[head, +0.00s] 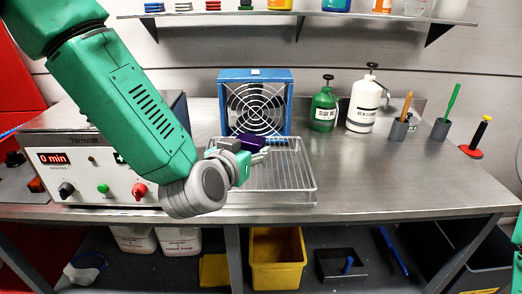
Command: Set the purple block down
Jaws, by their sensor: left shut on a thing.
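The purple block (251,142) is in the jaws of my left gripper (247,155), in the middle of the head view. The gripper is shut on it, and its fingers hide part of the block. Block and gripper show in front of the blue fan's base and over the left back part of a wire rack tray (290,180). I cannot tell whether the block touches the tray.
A blue fan (256,76) stands behind the tray. A control box (85,190) is at the left, partly behind my left arm. A green bottle (324,112) and a white bottle (362,106) stand at the back. The steel bench (400,180) is clear right of the tray.

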